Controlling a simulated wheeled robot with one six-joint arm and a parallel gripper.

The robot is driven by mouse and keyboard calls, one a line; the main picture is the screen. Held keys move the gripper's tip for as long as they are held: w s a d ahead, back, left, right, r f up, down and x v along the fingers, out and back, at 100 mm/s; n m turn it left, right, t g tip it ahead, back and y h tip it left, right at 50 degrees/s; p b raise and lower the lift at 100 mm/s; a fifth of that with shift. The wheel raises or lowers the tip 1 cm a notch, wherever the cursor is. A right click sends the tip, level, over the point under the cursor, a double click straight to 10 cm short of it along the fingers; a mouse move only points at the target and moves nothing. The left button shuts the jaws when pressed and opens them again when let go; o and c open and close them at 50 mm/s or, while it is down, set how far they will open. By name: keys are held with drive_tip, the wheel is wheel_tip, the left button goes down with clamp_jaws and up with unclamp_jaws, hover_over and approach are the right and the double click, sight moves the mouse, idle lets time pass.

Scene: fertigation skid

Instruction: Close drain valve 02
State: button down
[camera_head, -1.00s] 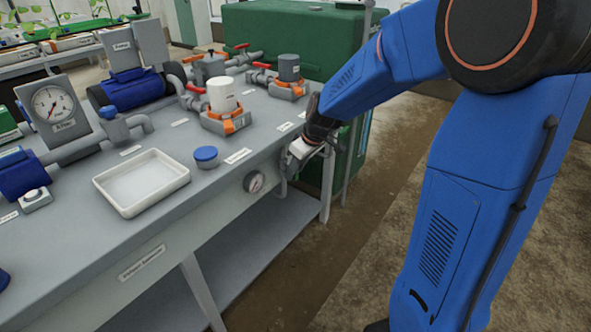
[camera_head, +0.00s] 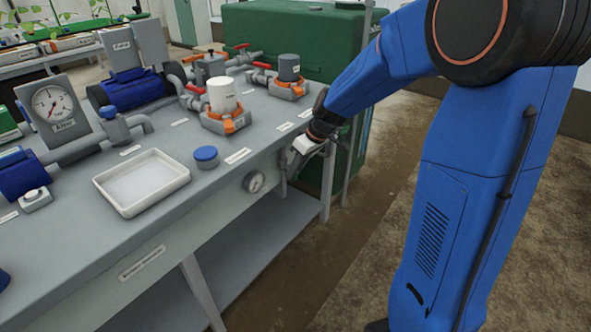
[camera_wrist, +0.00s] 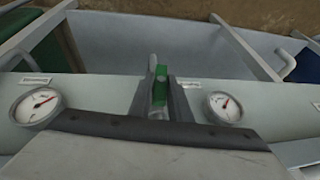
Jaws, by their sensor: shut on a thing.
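My gripper (camera_wrist: 159,108) is shut on a green valve handle (camera_wrist: 160,86) in the middle of the wrist view, with one finger on each side of it. The handle stands out from the front panel between two gauges. In the head view my gripper (camera_head: 291,163) is at the bench's front edge, right of a round gauge, and hides the valve there. The small labels beside the handle are too blurred to read, so I cannot confirm its number.
One gauge (camera_wrist: 36,106) is left of the handle and another gauge (camera_wrist: 224,107) is right of it. A green tank (camera_head: 290,38) stands behind. The floor at right is clear.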

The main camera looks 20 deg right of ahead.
drive_tip(key=g+y, duration=0.1)
drive_tip(key=y, duration=0.1)
drive_tip(key=shift+w+d+f+m+g+y, duration=0.1)
drive_tip(key=shift+w+d+m+g+y, duration=0.1)
drive_tip(key=shift+m+g+y, duration=0.15)
drive_tip(key=m+g+y, duration=0.1)
drive_tip(key=g+y, duration=0.1)
drive_tip(key=y, duration=0.2)
drive_tip(key=shift+d+f, duration=0.1)
drive_tip(key=m+g+y, duration=0.1)
drive_tip(key=g+y, duration=0.1)
drive_tip(key=y, duration=0.1)
drive_tip(key=shift+f, duration=0.15)
drive_tip(key=shift+m+g+y, duration=0.55)
drive_tip(key=shift+m+y, duration=0.2)
drive_tip(key=shift+y, duration=1.2)
drive_tip(key=c, duration=1.7)
unclamp_jaws()
drive_tip(key=shift+d, duration=0.1)
